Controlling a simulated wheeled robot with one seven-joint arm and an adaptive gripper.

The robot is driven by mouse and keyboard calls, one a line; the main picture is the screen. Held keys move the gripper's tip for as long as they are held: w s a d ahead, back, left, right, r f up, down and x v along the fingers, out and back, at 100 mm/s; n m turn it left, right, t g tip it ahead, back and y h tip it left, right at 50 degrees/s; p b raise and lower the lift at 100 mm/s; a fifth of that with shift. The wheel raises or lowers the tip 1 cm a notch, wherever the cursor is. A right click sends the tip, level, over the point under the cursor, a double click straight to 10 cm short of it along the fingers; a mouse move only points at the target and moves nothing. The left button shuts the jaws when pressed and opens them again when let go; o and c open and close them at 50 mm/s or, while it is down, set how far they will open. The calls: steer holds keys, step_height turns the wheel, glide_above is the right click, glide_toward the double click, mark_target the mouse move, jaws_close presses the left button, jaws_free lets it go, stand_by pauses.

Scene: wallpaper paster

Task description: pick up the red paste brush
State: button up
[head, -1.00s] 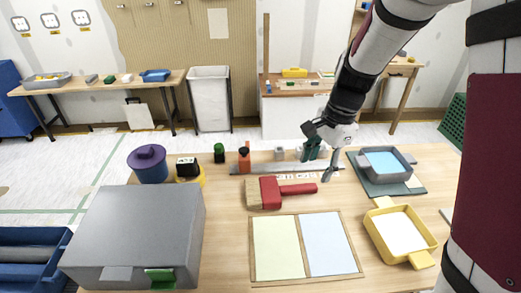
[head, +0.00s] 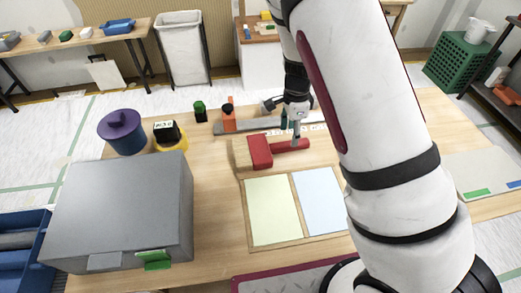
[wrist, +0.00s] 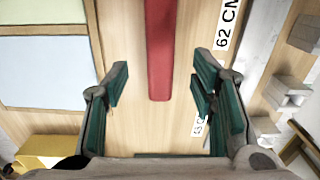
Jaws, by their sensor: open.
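The red paste brush (head: 260,151) lies on the wooden table with its pale bristle end to the left and its red handle to the right. My gripper (head: 296,142) is low over the handle's right part, with its fingers pointing down. In the wrist view, the handle (wrist: 159,45) comes in from the top and ends between the two open green-padded fingers (wrist: 158,82). A gap shows on each side of the handle. I cannot tell whether the fingertips are down at its height.
A framed board with yellow (head: 271,211) and blue (head: 318,201) panels lies just in front of the brush. A metal ruler strip (head: 240,143) lies behind it. A grey box (head: 125,210), a purple-lidded pot (head: 122,131) and small bottles stand to the left.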

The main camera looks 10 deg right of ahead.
steer(key=shift+d+f, duration=0.1)
steer(key=shift+f, duration=2.85)
steer(key=shift+c, duration=0.6)
jaws_close()
